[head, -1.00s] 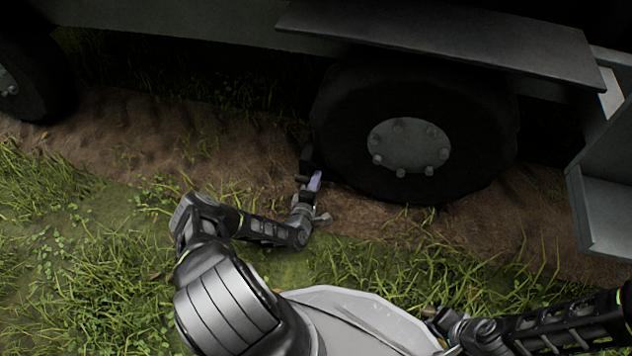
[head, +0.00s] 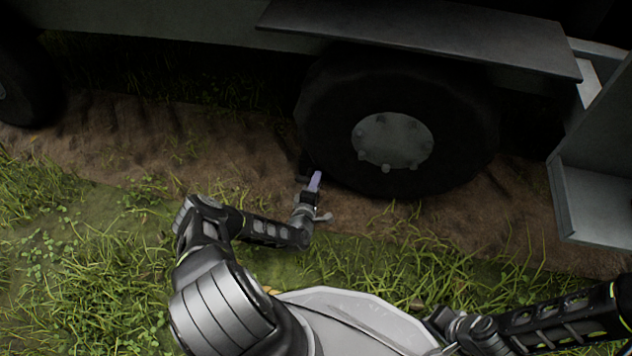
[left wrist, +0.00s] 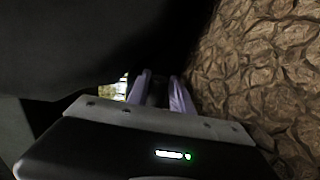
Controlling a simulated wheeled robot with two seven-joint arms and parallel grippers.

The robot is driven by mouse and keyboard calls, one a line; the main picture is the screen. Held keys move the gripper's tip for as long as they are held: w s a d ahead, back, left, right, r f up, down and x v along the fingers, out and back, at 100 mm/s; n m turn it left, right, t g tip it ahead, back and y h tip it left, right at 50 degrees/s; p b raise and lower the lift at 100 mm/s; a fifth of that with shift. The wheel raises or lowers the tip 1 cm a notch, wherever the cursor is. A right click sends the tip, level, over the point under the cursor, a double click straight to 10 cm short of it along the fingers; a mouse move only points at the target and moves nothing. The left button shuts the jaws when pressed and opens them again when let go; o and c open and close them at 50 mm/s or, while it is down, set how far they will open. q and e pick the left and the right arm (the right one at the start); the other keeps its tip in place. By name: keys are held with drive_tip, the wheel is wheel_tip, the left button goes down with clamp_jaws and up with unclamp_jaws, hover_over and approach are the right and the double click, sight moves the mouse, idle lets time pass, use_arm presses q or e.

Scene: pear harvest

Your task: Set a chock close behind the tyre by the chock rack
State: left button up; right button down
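The tyre (head: 330,130) is a large dark wheel with a grey bolted hub (head: 392,140), standing on the dirt track under the vehicle in the head view. My left gripper (head: 315,181) is low at the tyre's left lower edge, its purple fingers pointing away from me. A dark chock (head: 304,163) shows at the fingertips, close to the tyre; shadow hides whether they touch. In the left wrist view the two purple fingers (left wrist: 160,95) stand slightly apart with something dark between them. My right arm comes in at the lower right; its gripper's fingers cannot be made out.
A grey ledge (head: 420,38) of the vehicle overhangs the tyre. A grey open box-like part (head: 595,205) stands at the right; I cannot tell if it is the rack. Another wheel (head: 25,85) is at the far left. Bare dirt (head: 150,140) lies between the wheels, grass in front.

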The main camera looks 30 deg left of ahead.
use_arm(q)
drive_tip(key=o, duration=0.4)
drive_tip(key=shift+w+d+r, duration=0.1)
drive_tip(key=shift+w+d, duration=0.1)
drive_tip(key=shift+d, duration=0.35)
drive_tip(key=shift+c, duration=0.2)
drive_tip(key=shift+s+r, duration=0.1)
drive_tip(key=shift+s+d+p, duration=0.1)
drive_tip(key=shift+s+p, duration=0.1)
drive_tip(key=shift+p, duration=0.1)
drive_tip(key=p+v, duration=0.2)
drive_tip(key=v, duration=0.4)
drive_tip(key=shift+s+p, duration=0.15)
drive_tip(key=shift+p, duration=0.2)
drive_tip(key=shift+s, duration=0.35)
drive_tip(key=shift+s+a, duration=0.25)
drive_tip(key=shift+s, duration=0.05)
drive_tip(key=shift+a, duration=0.1)
